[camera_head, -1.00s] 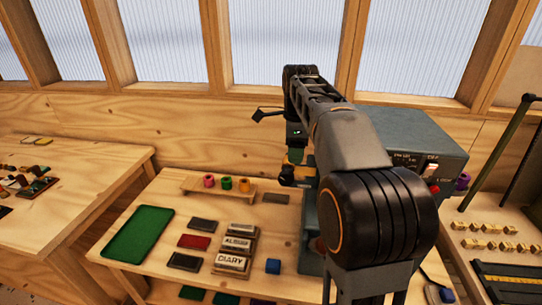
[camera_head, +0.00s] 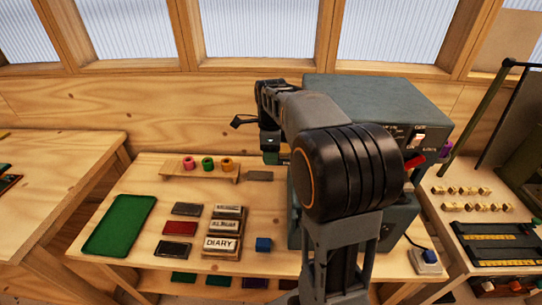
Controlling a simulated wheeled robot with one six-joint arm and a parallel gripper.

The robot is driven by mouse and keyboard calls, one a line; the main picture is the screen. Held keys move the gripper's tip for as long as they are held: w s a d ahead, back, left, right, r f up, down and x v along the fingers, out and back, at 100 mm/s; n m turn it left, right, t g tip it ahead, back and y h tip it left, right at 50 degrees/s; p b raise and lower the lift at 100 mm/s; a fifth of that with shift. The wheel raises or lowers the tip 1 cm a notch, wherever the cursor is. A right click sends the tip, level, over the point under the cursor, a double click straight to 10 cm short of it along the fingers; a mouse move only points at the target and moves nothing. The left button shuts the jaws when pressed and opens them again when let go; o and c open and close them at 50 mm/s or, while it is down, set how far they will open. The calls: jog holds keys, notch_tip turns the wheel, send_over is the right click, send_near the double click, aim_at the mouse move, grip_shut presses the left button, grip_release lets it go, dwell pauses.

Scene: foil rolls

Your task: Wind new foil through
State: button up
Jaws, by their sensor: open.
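A large grey-green machine (camera_head: 375,100) stands behind my arm, which hides much of its front. A purple roll (camera_head: 446,148) shows at its right side. A pink roll (camera_head: 188,163), a green roll (camera_head: 207,163) and an orange-yellow roll (camera_head: 226,164) stand in a row on a low wooden rack (camera_head: 200,174). My gripper (camera_head: 271,157) is open, just left of the machine and right of the rack, apart from the rolls. Its fingers are small and dark, and I see nothing held in them.
A red handle (camera_head: 415,160) sticks out from the machine. Brass type pieces (camera_head: 462,190) lie on the right table. A wooden wall stands behind.

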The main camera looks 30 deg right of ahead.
jog(key=shift+f, duration=0.95)
jog(key=shift+c, duration=0.2)
